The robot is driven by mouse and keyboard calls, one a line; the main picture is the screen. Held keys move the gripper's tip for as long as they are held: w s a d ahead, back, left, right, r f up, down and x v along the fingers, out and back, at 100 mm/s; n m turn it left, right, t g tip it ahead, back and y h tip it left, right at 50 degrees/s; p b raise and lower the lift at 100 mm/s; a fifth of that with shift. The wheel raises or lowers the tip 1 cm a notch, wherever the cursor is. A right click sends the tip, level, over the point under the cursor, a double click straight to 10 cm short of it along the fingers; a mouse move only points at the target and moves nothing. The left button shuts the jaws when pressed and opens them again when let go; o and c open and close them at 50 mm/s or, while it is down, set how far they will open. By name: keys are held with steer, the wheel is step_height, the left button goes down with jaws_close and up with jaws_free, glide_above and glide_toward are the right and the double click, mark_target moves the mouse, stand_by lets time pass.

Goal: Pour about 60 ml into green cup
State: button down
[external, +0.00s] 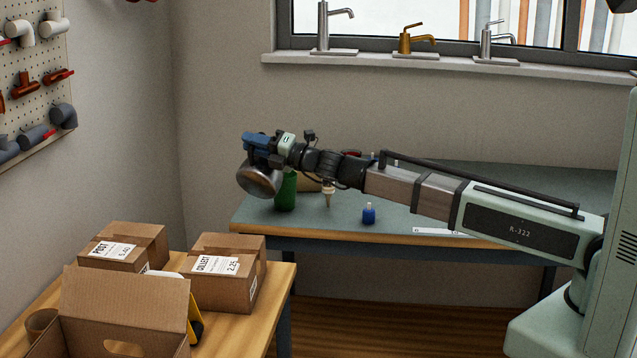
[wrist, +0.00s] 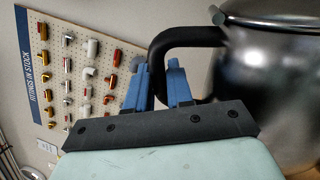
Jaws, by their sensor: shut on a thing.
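My gripper (external: 260,143) is above the left end of the grey-green bench, its blue fingers (wrist: 160,82) shut on the black handle (wrist: 188,36) of a shiny metal pot (wrist: 270,80). The pot also shows in the external view (external: 257,181), hanging below the gripper and looking tilted. The green cup (external: 287,191) stands on the bench just right of the pot in the external view. I cannot see any liquid or the level in the cup.
Cardboard boxes (external: 225,275) stand on a wooden table in front. A pegboard of fittings (wrist: 80,65) hangs on the wall.

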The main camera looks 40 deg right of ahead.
mark_target(247, 169)
steer(key=shift+w+d+r+m, duration=0.3)
steer(key=shift+d+r+m, duration=0.3)
steer(key=shift+m, duration=0.1)
steer(key=shift+w+d+r+m+t, duration=0.15)
steer(key=shift+w+d+r+m, duration=0.15)
steer(key=shift+d+m, duration=0.15)
steer(key=shift+w+d+r+m+t, duration=0.15)
steer(key=shift+d+r+m, duration=0.15)
steer(key=shift+d+m, duration=0.1)
stand_by(2.1)
steer(key=a+f+n, duration=0.1)
steer(key=s+a+f+n, duration=0.1)
steer(key=shift+s+a+f+n, duration=0.1)
steer(key=shift+s+a+n, duration=0.1)
steer(key=shift+a+n, duration=0.15)
steer(key=shift+s+a+f+n+g, duration=0.25)
steer(key=shift+a+f+n, duration=0.2)
steer(key=shift+f+n, duration=0.3)
steer(key=shift+s+a+f+n+g, duration=0.25)
steer(key=shift+a+f+n, duration=0.15)
steer(key=shift+f+n, duration=0.3)
steer(key=shift+s+a+f+n+g, duration=0.25)
steer(key=shift+a+f+n, duration=0.2)
steer(key=shift+f+n, duration=0.3)
